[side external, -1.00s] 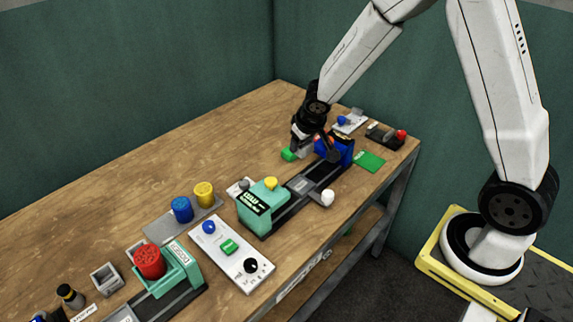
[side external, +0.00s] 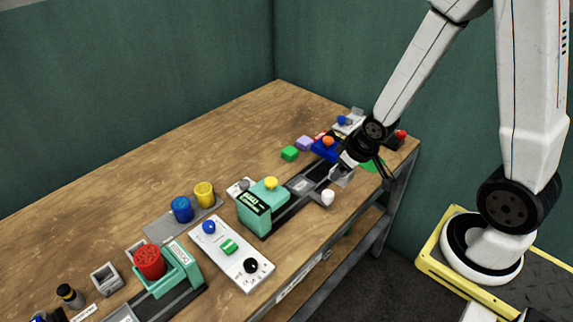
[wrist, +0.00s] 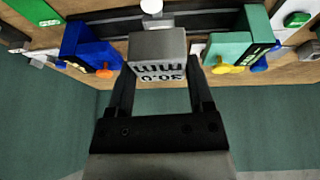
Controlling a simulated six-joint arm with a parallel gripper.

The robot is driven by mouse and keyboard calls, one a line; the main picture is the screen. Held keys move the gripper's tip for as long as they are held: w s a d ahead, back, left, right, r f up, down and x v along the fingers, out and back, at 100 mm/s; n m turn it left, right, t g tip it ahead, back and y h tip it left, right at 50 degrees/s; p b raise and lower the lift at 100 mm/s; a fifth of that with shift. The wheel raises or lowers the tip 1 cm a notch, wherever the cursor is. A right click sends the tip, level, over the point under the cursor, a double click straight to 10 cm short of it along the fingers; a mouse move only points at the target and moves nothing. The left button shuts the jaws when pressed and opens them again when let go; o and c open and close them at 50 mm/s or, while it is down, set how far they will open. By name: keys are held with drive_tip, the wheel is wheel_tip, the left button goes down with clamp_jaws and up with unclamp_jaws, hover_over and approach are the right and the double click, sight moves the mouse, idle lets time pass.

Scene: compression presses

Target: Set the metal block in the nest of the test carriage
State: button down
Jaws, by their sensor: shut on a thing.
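In the wrist view the block (wrist: 158,56) sits between the two dark fingers and bears dark lettering that seems to read 30.0 mm. The press has a teal frame (side external: 262,207) with a yellow knob at one end and a blue end block (side external: 325,151) at the other. A dark rail (side external: 318,172) with a grey plate (side external: 302,186) runs between them. The carriage's nest cannot be made out; arm and block hide part of the rail.
A white knob (side external: 328,197) stands at the rail's near side. A white control panel (side external: 232,253) and a second teal press (side external: 170,272) stand to the left. The table's back left is clear.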

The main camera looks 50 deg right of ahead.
drive_tip(key=shift+w, duration=0.1)
drive_tip(key=w+f, duration=0.2)
drive_tip(key=w, duration=0.2)
drive_tip(key=w+d+f, duration=0.1)
drive_tip(key=w+f, duration=0.2)
drive_tip(key=w, duration=0.1)
drive_tip(key=w+f, duration=0.3)
drive_tip(key=w, duration=0.1)
drive_tip(key=shift+w+d+f, duration=0.2)
drive_tip(key=shift+d, duration=0.1)
drive_tip(key=shift+w+f, duration=0.4)
drive_tip(key=shift+f, duration=0.1)
drive_tip(key=shift+d+f, duration=0.1)
drive_tip(key=shift+w+f, duration=0.2)
drive_tip(key=shift+w, duration=0.05)
drive_tip(key=shift+f, duration=1.5)
drive_tip(key=shift+f, duration=0.1)
